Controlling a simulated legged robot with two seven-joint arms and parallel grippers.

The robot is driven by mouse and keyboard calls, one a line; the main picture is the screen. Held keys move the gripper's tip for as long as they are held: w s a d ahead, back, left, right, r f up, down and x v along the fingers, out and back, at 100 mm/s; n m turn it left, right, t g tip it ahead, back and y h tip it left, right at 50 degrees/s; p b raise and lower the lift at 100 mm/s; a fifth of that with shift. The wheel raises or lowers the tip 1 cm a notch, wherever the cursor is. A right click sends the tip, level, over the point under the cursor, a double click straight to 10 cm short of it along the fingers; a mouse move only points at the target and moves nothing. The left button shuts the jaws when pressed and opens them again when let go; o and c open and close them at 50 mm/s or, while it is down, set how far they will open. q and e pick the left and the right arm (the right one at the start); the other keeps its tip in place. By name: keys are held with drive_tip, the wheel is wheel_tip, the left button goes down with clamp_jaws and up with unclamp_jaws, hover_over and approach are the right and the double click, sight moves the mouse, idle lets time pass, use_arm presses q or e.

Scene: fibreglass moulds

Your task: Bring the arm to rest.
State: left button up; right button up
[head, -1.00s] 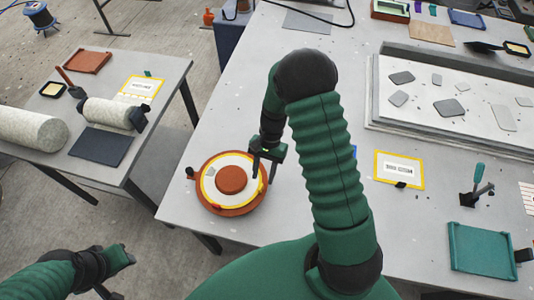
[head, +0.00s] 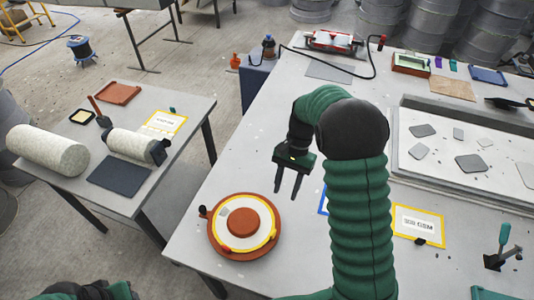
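My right gripper (head: 288,188) is in the middle of the head view, its two dark fingers pointing down and apart. Nothing is between them. It hangs above the grey table (head: 225,170), up and to the right of a round orange mould (head: 243,254) with a white and yellow ring and an orange centre. A small grey patch (head: 225,212) lies on the ring. My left arm shows only as a small part at the bottom left edge, and its fingers cannot be made out.
A large grey tray (head: 398,135) with several grey pieces stands at the right. A yellow-framed card (head: 405,237) lies below it. A second table (head: 55,180) at the left holds fabric rolls (head: 48,150). The table between the mould and the dark cable is mostly clear.

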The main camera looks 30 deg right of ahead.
use_arm(q)
drive_tip(key=shift+d, duration=0.2)
use_arm(e)
drive_tip(key=s+a+n+t+h, duration=0.3)
drive_tip(key=s+a+n+t, duration=0.2)
drive_tip(key=s+a+n, duration=0.3)
drive_tip(key=a+n, duration=0.1)
drive_tip(key=n, duration=0.2)
drive_tip(key=shift+a+f+h, duration=0.2)
drive_tip(key=shift+a+h, duration=0.2)
use_arm(q)
drive_tip(key=shift+a, duration=0.35)
use_arm(e)
drive_tip(key=shift+a, duration=0.35)
use_arm(q)
drive_tip(key=shift+d, duration=0.1)
use_arm(e)
drive_tip(key=shift+d, duration=0.15)
